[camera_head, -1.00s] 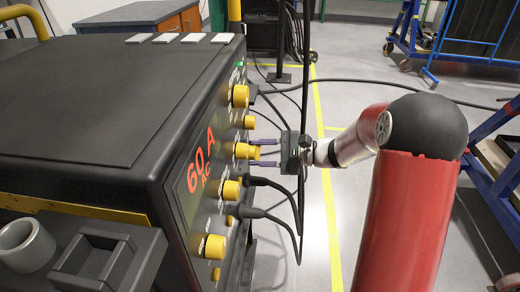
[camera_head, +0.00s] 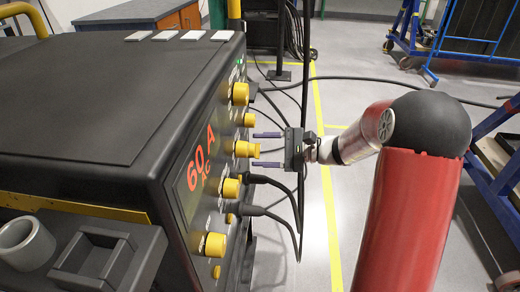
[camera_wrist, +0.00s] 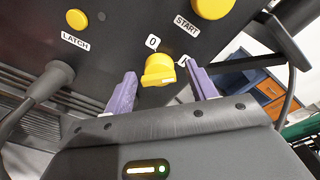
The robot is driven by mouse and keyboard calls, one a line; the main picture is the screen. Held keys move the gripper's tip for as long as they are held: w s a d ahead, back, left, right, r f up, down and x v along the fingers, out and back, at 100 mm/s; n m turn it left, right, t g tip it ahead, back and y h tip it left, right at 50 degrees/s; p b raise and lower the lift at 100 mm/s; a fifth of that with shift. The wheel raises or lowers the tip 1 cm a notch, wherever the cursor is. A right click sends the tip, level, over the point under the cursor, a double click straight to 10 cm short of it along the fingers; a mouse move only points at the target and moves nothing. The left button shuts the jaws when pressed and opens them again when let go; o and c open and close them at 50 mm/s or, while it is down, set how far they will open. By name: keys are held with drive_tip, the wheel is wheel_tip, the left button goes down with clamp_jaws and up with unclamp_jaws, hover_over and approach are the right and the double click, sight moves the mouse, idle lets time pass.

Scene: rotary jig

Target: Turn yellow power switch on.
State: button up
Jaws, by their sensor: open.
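The yellow power switch (camera_head: 245,149) is a knob on the front panel of the black power unit. In the wrist view the switch (camera_wrist: 159,70) sits below a "0" label, with a second label to its right partly hidden by a finger. My gripper (camera_head: 253,150) is open, with its purple fingers pointing at the panel, one above and one below the switch. In the wrist view my gripper (camera_wrist: 163,76) has one finger on each side of the switch, with gaps showing. Nothing is held.
Other yellow knobs (camera_head: 215,246) line the panel, and a START button (camera_wrist: 212,8) and a LATCH button (camera_wrist: 76,19) are close by. Black cables (camera_head: 270,181) plug in just below my gripper. A dark vertical post or cable stands beside it.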

drive_tip(key=v, duration=0.6)
drive_tip(key=shift+d, duration=0.4)
drive_tip(key=shift+s, duration=0.1)
drive_tip(key=s+a+n+g+h, duration=0.35)
drive_tip(key=s+n+h, duration=0.35)
drive_tip(key=s, duration=0.8)
drive_tip(key=s+d+r+n+t+h, duration=0.2)
drive_tip(key=s+d+n+t+h, duration=0.2)
drive_tip(key=s+h, duration=0.5)
drive_tip(key=shift+s+d+t+h, duration=0.3)
drive_tip(key=shift+s+d+t, duration=0.3)
drive_tip(key=shift+d+t, duration=0.55)
